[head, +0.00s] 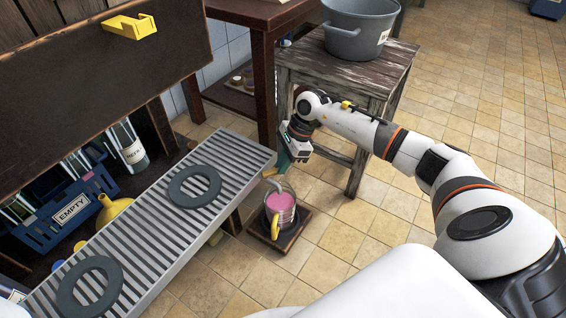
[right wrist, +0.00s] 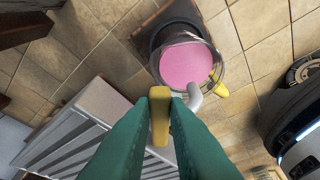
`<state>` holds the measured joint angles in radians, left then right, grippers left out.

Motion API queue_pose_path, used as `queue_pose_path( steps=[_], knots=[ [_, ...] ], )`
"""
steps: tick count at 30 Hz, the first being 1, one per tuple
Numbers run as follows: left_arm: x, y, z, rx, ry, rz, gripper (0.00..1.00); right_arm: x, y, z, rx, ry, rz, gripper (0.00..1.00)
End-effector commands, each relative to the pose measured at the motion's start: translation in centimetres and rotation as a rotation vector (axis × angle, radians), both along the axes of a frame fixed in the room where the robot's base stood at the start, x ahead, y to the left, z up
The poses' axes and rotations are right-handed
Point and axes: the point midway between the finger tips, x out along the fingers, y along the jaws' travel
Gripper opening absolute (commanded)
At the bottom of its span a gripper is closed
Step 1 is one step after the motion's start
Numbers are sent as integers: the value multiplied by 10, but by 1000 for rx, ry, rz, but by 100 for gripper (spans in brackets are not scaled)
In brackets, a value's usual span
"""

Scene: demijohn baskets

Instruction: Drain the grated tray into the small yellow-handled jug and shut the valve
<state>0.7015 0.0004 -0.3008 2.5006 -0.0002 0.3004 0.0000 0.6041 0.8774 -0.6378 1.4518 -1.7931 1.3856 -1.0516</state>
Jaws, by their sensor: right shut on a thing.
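The grated tray (head: 150,218) runs diagonally along the left, with two dark rings lying on its bars; its grating also shows in the right wrist view (right wrist: 85,140). The small jug (head: 291,218) with a yellow handle stands upright below the tray's right end and holds pink liquid. In the right wrist view the jug (right wrist: 190,62) is seen from above, with a pale spout (right wrist: 207,93) reaching over its rim. My right gripper (right wrist: 160,108) is shut on the yellow valve handle (right wrist: 159,122) at the tray's end. I cannot tell whether liquid is flowing. My left gripper is out of view.
The jug stands on a dark square base (head: 302,228) on the tiled floor. A wooden stool (head: 325,68) bears a grey pot (head: 355,35). A blue crate (head: 48,225) marked EMPTY and a yellow funnel (head: 112,209) are at the left. The floor right of the jug is clear.

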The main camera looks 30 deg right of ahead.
Motion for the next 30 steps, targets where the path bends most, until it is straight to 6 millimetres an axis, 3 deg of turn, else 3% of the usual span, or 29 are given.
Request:
queue_pose_path(
  steps=[30],
  knots=[
    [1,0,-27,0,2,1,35,27,1,0,1,-1,511,0]
  ],
)
